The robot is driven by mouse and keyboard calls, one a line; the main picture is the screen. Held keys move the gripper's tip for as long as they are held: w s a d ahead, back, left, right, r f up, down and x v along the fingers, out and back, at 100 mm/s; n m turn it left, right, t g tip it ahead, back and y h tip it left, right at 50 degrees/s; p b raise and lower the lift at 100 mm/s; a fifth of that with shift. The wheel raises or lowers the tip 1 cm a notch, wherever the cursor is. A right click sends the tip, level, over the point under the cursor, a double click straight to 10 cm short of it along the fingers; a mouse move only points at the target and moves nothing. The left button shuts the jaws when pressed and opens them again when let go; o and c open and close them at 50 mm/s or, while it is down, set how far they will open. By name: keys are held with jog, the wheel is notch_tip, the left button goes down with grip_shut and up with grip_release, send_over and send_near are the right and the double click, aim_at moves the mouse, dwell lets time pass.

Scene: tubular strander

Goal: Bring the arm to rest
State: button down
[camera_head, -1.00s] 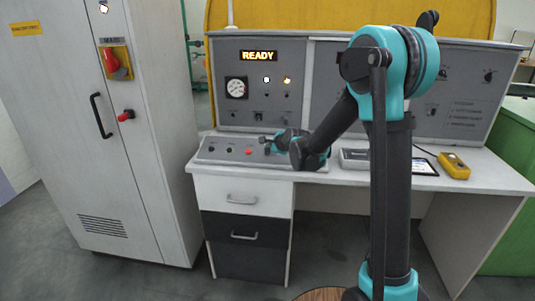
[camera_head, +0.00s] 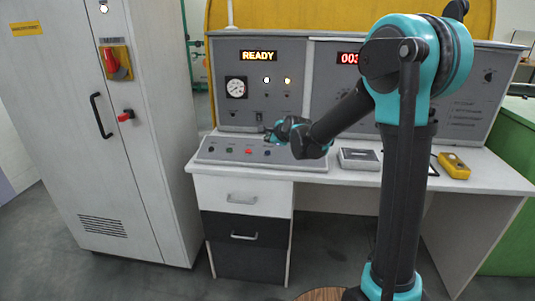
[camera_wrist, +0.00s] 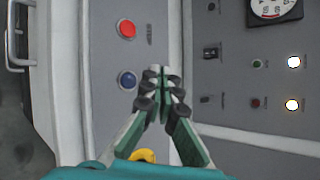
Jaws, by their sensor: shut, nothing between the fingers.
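My arm (camera_head: 400,160) stands at the right of the head view, its forearm reaching left over the desk. My gripper (camera_head: 268,136) is small there, above the back of the sloped button panel (camera_head: 215,150). In the wrist view my gripper (camera_wrist: 159,76) is shut and empty, its fingertips together. They appear beside a blue button (camera_wrist: 127,79), with a red button (camera_wrist: 126,28) further up the picture. The fingers seem clear of the panel, but the exact gap cannot be told. Part of a yellow thing (camera_wrist: 143,155) shows between the finger bases.
The upright console (camera_head: 215,65) behind the desk has a lit READY display (camera_head: 259,56), a gauge (camera_head: 236,87) and a red number display (camera_head: 348,58). A grey box (camera_head: 359,158) and a yellow handheld device (camera_head: 454,165) lie on the desk. A tall cabinet (camera_head: 150,150) stands left.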

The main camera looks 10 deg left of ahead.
jog(key=s+d+f+n+g+h, duration=0.2)
jog(key=s+d+f+n, duration=0.2)
jog(key=s+d, duration=0.5)
jog(key=s+d+f+n+g+h, duration=0.2)
jog(key=s+d+f+n, duration=0.3)
jog(key=s, duration=1)
jog(key=s+d+f+n+g+h, duration=0.1)
jog(key=s+d+f+n+h, duration=0.1)
jog(key=s+d+f+n, duration=0.3)
jog(key=s+d+n, duration=0.4)
jog(key=s+d, duration=0.4)
jog(key=d, duration=0.1)
jog(key=shift+d+f+g, duration=0.25)
jog(key=shift+d+g, duration=0.1)
jog(key=shift+g, duration=0.05)
